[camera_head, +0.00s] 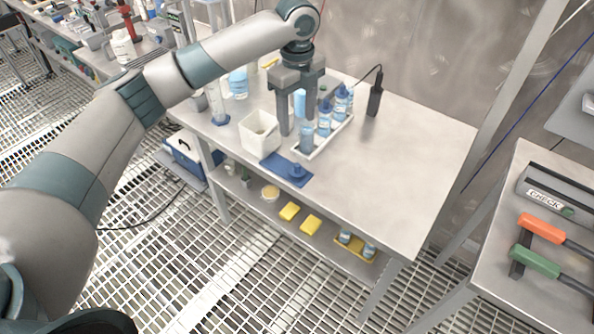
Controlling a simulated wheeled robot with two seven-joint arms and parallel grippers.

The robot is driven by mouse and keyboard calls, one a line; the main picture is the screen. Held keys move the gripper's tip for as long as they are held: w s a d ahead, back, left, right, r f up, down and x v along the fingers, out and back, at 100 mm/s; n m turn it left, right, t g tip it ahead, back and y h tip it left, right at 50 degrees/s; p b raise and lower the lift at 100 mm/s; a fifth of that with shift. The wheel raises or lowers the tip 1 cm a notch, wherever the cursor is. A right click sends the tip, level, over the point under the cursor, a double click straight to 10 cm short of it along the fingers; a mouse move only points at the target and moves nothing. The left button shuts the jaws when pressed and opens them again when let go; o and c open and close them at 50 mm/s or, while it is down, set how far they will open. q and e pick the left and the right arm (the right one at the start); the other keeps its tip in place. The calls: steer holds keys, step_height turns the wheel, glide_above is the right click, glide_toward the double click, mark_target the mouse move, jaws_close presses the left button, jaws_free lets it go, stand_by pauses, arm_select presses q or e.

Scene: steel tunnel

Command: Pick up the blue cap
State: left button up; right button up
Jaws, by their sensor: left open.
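A small round blue thing, which looks like the blue cap (297,171), sits on a flat blue mat (281,165) near the front edge of the steel table (400,160). My left gripper (298,125) points down over the table, behind and above the mat, apart from the cap. Its two fingers are spread. A light blue bottle (299,103) shows between the fingers; I cannot tell whether it is between them or behind. A white tray (338,133) beside the gripper holds several blue-labelled bottles (325,120). My right gripper is out of view.
A white open box (260,134) stands left of the gripper. A black upright device (375,95) with a cable stands at the back. The table's right part is clear. Yellow items (311,225) lie on the lower shelf. A second table (505,275) holds orange- and green-handled tools.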

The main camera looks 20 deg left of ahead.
arm_select(q)
steer(key=p, duration=0.2)
glide_toward(297, 165)
steer(key=shift+w+a, duration=0.1)
steer(key=shift+w, duration=0.1)
step_height(297, 165, down, 4)
steer(key=shift+r+p, duration=0.1)
steer(key=shift+p, duration=0.35)
steer(key=shift+f, duration=0.5)
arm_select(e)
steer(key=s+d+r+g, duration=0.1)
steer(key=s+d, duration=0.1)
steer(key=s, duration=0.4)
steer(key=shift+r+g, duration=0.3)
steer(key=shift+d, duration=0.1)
arm_select(q)
steer(key=shift+s+f+p, duration=0.1)
steer(key=shift+f+p, duration=0.7)
steer(key=shift+f, duration=0.1)
step_height(297, 165, down, 2)
steer(key=shift+f+p, duration=0.1)
steer(key=shift+p, duration=0.25)
steer(key=shift+f, duration=0.65)
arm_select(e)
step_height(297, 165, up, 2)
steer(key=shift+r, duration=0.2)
